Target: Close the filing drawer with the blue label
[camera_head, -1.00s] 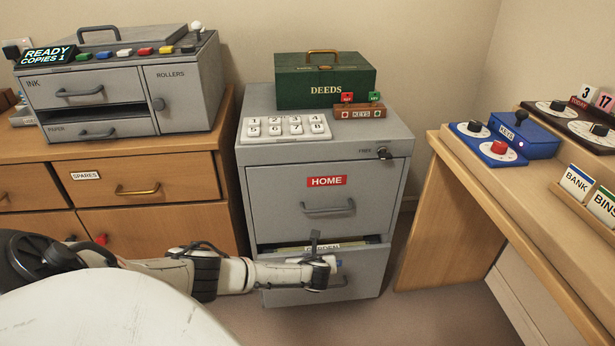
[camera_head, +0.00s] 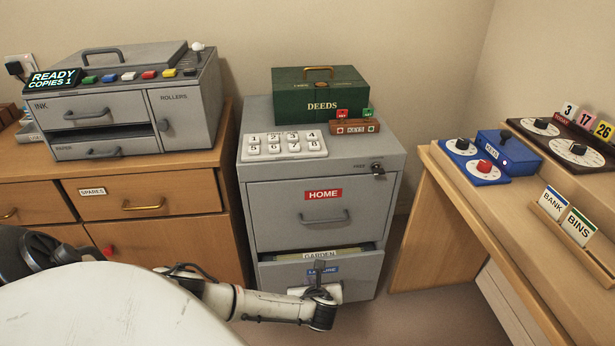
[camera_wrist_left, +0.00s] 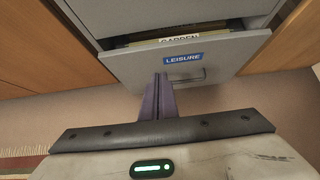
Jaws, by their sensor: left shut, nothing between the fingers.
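The filing drawer with the blue label (camera_head: 356,277) is the lower drawer of the grey cabinet and stands partly open. A folder marked GARDEN (camera_head: 322,254) shows inside it. In the left wrist view the blue label (camera_wrist_left: 184,59) reads LEISURE, above a grey handle (camera_wrist_left: 188,76). My left gripper (camera_head: 319,268) is in front of this drawer, over its label and handle in the head view. In the left wrist view its fingers (camera_wrist_left: 160,80) are together and empty, pointing at the drawer front just left of the handle. I cannot tell whether they touch it. My right gripper is not in view.
The upper drawer with the red HOME label (camera_head: 323,194) is shut. A green deeds box (camera_head: 320,90) and a keypad (camera_head: 284,142) stand on the cabinet. A wooden sideboard (camera_head: 165,240) is at left, a desk (camera_head: 440,230) at right. Floor shows between cabinet and desk.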

